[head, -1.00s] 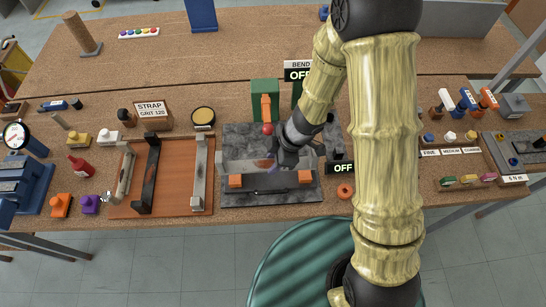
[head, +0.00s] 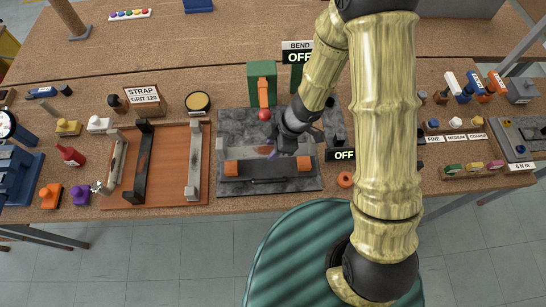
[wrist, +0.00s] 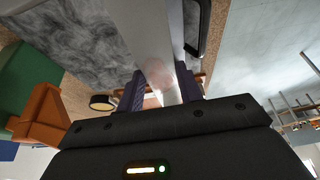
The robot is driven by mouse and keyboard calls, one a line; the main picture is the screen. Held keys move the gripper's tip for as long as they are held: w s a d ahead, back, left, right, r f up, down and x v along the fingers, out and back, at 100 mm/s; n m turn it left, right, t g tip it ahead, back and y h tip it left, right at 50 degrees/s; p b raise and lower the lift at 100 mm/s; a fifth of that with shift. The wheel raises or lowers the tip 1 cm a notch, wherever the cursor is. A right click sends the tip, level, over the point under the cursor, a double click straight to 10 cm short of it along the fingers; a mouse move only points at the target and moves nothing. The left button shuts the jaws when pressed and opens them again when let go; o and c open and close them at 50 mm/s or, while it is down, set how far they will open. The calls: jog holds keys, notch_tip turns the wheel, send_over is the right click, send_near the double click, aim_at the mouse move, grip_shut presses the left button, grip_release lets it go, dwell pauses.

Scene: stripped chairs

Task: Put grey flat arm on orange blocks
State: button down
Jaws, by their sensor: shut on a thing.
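My gripper (head: 272,151) is shut on the grey flat arm (head: 246,154), a pale grey bar lying left to right over the dark marbled slab (head: 239,123). In the wrist view the grey flat arm (wrist: 146,30) runs between the two purple-grey finger pads (wrist: 160,88). The left orange block (head: 231,168) and right orange block (head: 304,163) sit on the slab, just below the bar in the head view. I cannot tell whether the bar touches them. A black bar (wrist: 199,28) shows beside the grey arm in the wrist view. My wrist hides part of the grey arm.
An orange-brown board (head: 169,178) with a dark arm (head: 143,160) and paler arms lies to the left. A green stand with an orange lever (head: 263,90) and red ball stands behind the slab. An orange ring (head: 345,179) lies right of the slab.

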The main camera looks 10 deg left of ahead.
jog(key=shift+a+f, duration=0.1)
jog(key=shift+f, duration=0.6)
jog(key=shift+s+r, duration=0.1)
jog(key=shift+s, duration=0.15)
jog(key=shift+w, duration=0.1)
jog(key=shift+f+b, duration=1.35)
jog(key=shift+f, duration=0.6)
jog(key=shift+f, duration=0.1)
jog(key=c, duration=0.9)
grip_release()
